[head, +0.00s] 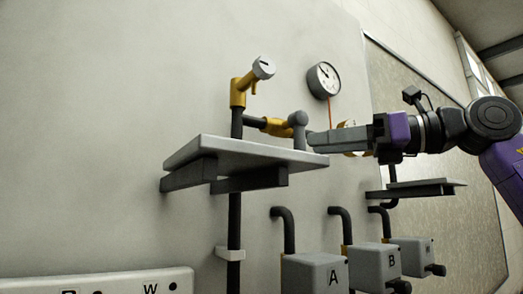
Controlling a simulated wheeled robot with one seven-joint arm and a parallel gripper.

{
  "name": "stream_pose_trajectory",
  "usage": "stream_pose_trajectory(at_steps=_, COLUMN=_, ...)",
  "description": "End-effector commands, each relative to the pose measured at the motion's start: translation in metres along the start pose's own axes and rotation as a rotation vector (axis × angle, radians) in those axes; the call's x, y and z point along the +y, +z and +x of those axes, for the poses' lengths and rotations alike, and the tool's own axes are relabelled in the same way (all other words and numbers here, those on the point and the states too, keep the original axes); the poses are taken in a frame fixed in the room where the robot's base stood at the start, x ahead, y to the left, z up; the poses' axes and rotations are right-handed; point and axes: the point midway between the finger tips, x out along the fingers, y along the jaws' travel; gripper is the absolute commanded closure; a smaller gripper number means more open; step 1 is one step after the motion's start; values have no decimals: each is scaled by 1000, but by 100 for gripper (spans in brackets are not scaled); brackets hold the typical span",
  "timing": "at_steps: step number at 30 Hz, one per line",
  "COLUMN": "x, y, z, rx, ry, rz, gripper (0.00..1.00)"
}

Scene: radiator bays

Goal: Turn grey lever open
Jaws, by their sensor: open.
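A grey lever (298,127) with a rounded top sits at the end of a brass valve (275,126) on a dark pipe, just above a grey shelf. My gripper (312,141) reaches in from the right with its grey fingers pointing left. The fingertips are right beside the lever, in line with its lower part; I cannot tell whether they touch it. The fingers overlap in this view, so the gap between them is hidden.
The grey shelf (235,150) juts out close under the lever. A brass elbow valve with a grey cap (263,68) stands above left. A round gauge (323,79) hangs above my fingers. Box A (315,272) and box B (376,265) are below.

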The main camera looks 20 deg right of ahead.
Motion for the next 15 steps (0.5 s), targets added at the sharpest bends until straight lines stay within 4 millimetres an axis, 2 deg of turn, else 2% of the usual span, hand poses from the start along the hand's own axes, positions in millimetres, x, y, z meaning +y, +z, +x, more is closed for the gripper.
stream_pose_trajectory(at_steps=5, x=0, y=2, z=17, rx=1, ry=3, rz=1, gripper=57)
stream_pose_trajectory(at_steps=15, x=1, y=2, z=66, rx=0, ry=3, rz=2, gripper=57)
